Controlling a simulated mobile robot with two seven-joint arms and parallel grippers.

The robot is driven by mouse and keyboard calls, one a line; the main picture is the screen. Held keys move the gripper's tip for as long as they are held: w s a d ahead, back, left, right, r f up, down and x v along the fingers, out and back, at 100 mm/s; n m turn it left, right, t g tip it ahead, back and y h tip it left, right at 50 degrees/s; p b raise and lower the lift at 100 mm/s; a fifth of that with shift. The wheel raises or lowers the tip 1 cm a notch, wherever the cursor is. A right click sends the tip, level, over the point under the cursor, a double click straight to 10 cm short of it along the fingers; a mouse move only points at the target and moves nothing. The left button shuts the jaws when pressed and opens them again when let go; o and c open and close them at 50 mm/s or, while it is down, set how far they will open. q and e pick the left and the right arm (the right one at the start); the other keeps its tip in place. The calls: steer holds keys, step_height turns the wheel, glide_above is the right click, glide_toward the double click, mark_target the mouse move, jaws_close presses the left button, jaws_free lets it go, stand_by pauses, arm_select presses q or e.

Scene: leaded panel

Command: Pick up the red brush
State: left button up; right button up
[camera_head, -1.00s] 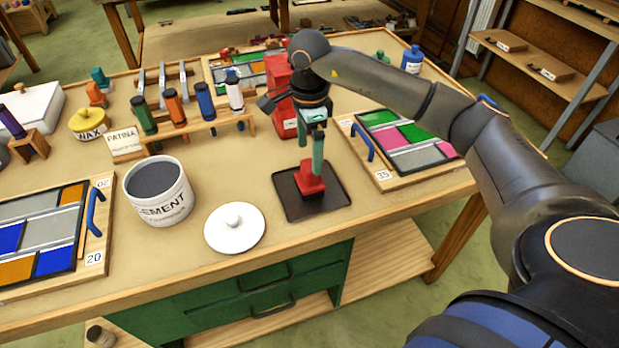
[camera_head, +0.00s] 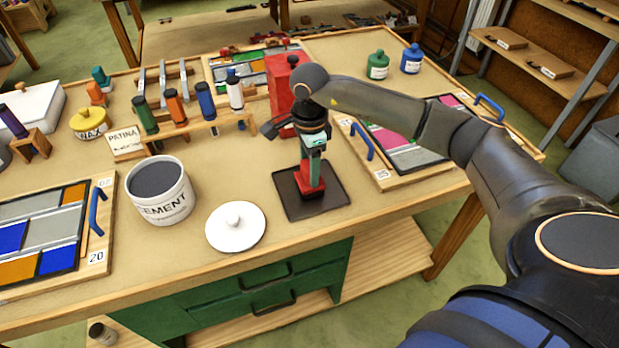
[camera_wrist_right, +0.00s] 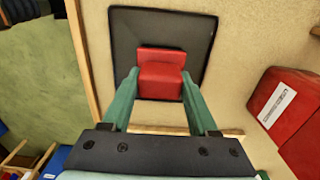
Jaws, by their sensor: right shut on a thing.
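The red brush (camera_head: 311,190) stands on a dark square tray (camera_head: 335,199) near the front of the bench. It shows as a red block, and my gripper hides its upper part. My right gripper (camera_head: 311,170) comes down on it from above and is shut on it. In the right wrist view, the two green fingers of the gripper (camera_wrist_right: 159,88) lie on either side of the red brush (camera_wrist_right: 160,72), above the dark tray (camera_wrist_right: 205,30). The brush appears to be still at the tray. My left gripper is not in view.
A white cement tub (camera_head: 160,207) and a round white lid (camera_head: 235,238) stand left of the tray. A red box (camera_head: 282,75) stands behind my gripper. A coloured panel with a blue handle (camera_head: 362,140) lies to the right. A rack of coloured tools (camera_head: 190,125) is behind left.

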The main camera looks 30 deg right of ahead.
jaws_close()
steer(key=shift+r, duration=0.2)
steer(key=shift+r, duration=0.25)
step_height(320, 180, up, 3)
steer(key=shift+a+f+b, duration=0.1)
steer(key=shift+a+b, duration=0.05)
steer(key=shift+b, duration=0.35)
steer(key=s+a+r+b, duration=0.1)
steer(key=s+a+r, duration=0.8)
steer(key=a, duration=0.1)
steer(key=shift+a+r, duration=0.2)
steer(key=shift+a, duration=0.1)
